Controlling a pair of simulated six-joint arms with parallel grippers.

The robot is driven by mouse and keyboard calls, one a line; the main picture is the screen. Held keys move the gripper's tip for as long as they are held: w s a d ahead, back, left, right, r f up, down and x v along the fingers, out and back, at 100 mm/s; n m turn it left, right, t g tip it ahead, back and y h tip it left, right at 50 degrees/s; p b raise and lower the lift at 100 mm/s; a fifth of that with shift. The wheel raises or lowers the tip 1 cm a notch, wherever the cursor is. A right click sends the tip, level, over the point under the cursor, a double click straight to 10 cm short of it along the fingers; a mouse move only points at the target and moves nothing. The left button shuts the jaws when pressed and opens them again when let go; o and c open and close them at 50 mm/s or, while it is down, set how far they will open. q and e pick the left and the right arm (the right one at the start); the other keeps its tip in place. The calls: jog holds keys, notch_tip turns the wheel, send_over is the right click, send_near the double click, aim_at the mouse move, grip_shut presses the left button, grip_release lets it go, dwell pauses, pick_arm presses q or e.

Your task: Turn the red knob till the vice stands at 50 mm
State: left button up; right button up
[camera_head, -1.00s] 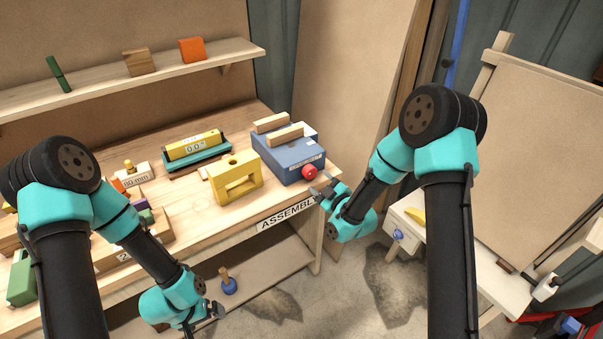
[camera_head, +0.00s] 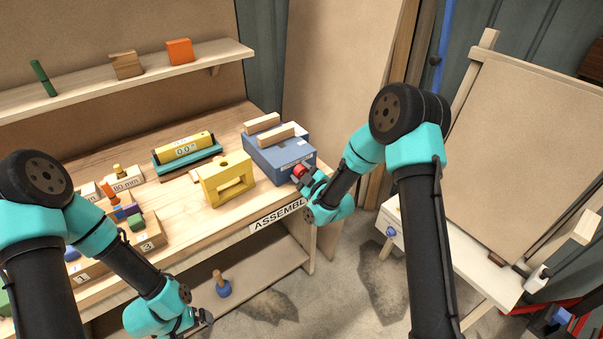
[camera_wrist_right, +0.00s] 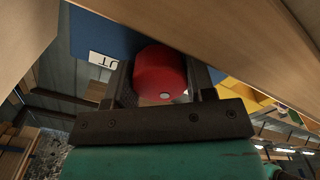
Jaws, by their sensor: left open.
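The blue vice (camera_head: 270,158) stands at the right end of the workbench, with two pale wooden jaws (camera_head: 277,134) on top and a gap between them. Its red knob (camera_head: 298,170) is on the front face. My right gripper (camera_head: 304,178) is at the knob. In the right wrist view the round red knob (camera_wrist_right: 160,73) sits between the two fingers (camera_wrist_right: 161,88), which lie against its sides. The vice's opening in millimetres cannot be read. My left gripper (camera_head: 207,318) is open and empty, low in front of the bench.
A yellow frame block (camera_head: 228,180) stands just left of the vice. A yellow gauge reading 0.0 (camera_head: 184,147) lies on a teal base behind it. Numbered wooden blocks (camera_head: 150,240) are at the left. A side table (camera_head: 480,275) stands at the right.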

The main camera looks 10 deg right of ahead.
jog(key=shift+c, duration=1.3)
jog(key=shift+m, duration=0.4)
jog(key=m, duration=1)
jog(key=shift+m, duration=0.3)
jog(key=m, duration=0.4)
jog(key=shift+d+m, duration=0.1)
jog(key=shift+m, duration=2.1)
